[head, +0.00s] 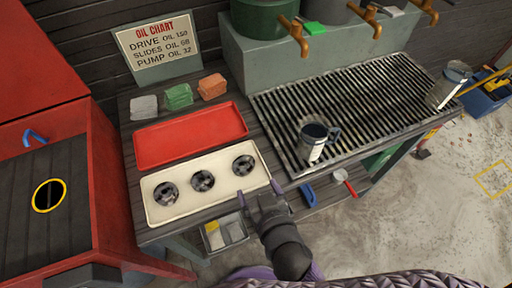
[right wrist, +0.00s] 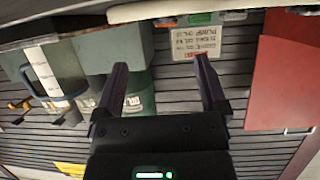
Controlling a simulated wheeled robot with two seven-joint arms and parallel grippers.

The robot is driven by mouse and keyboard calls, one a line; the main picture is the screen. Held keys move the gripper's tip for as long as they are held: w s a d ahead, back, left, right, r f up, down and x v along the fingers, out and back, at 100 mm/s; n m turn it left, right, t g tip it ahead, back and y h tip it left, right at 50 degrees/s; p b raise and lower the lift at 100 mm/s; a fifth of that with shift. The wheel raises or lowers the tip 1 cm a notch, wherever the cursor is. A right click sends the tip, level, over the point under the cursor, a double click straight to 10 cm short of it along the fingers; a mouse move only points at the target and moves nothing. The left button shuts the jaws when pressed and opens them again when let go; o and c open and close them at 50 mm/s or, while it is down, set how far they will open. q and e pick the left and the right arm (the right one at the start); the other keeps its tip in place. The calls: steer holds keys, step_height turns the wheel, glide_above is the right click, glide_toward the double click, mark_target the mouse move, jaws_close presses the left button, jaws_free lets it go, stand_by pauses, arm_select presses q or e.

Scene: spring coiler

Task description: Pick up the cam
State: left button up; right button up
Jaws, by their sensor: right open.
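Three dark, round metal parts sit in a row in a cream tray (head: 215,206) on the bench: a left one (head: 166,193), a middle one (head: 203,180) and a right one (head: 243,165). They look like cams, but I cannot tell which one is meant. My right gripper (head: 258,191) is open and empty at the tray's front right edge, close to the right part and apart from it. In the right wrist view its two fingers (right wrist: 162,80) are spread with nothing between them. My left gripper is not in view.
A red tray (head: 190,134) lies behind the cream tray. A dark mug (head: 316,139) stands on the slatted drain grate (head: 360,108) to the right. Grey, green and orange blocks (head: 179,96) sit at the back. A red cabinet (head: 100,180) stands left.

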mark_target(245, 166)
steer(key=b+x, duration=0.3)
steer(key=x, duration=0.6)
steer(key=shift+w+a+f, duration=0.15)
steer(key=shift+w+a, duration=0.05)
steer(key=shift+w, duration=0.3)
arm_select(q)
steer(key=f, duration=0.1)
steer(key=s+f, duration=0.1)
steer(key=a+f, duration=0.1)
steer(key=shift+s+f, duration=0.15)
arm_select(e)
steer(key=shift+c, duration=0.2)
steer(key=c, duration=1.1)
